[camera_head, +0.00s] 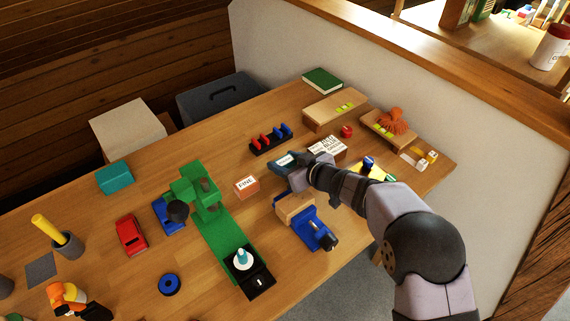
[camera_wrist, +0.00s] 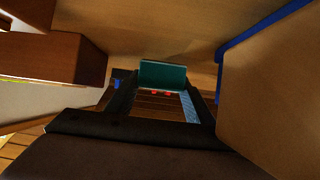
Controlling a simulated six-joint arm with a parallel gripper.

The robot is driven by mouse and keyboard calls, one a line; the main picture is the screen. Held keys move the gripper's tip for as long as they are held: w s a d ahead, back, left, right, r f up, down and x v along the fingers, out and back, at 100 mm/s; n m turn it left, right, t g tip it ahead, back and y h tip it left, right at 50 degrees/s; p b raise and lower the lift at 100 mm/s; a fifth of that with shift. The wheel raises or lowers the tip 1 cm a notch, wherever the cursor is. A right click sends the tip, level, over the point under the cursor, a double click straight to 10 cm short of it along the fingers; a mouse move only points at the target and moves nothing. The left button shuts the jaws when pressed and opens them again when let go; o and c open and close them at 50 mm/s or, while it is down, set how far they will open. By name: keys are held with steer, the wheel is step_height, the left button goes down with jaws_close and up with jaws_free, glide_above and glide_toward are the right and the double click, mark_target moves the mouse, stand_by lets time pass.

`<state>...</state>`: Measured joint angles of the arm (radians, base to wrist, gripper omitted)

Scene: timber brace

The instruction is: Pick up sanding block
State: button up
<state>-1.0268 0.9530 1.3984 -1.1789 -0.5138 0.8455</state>
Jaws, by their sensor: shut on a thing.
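My gripper (camera_head: 297,166) is shut on a dark teal block with a white label, which I take as the sanding block (camera_head: 284,159). In the wrist view the teal block (camera_wrist: 163,75) spans the gap between the fingertips of my gripper (camera_wrist: 163,88). In the head view my gripper partly covers the block, and its label is too small to read. I cannot tell whether its underside touches the table.
An orange-brown block marked FINE (camera_head: 246,184) lies left of my gripper. A blue vise (camera_head: 312,228) with wood in its jaws stands close below. A black rack (camera_head: 271,143) with red and blue pieces stands above left. White labelled boxes (camera_head: 328,147) stand at the right.

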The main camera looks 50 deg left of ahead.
mark_target(286, 160)
steer(key=shift+r, duration=0.1)
step_height(286, 160, up, 10)
steer(key=p, duration=0.3)
steer(key=w+d+r+m+t+p, duration=0.2)
steer(key=w+d+r+p, duration=0.1)
steer(key=w+d+p, duration=0.75)
steer(key=s+d+r+n+g+h+p, duration=0.1)
steer(key=s+d+n+g+h+p, duration=0.2)
steer(key=s+n+g, duration=0.7)
steer(key=s+d+n, duration=0.1)
steer(key=s+d, duration=0.1)
steer(key=s, duration=0.4)
steer(key=shift+s+g+h, duration=0.25)
steer(key=shift+g+h, duration=0.05)
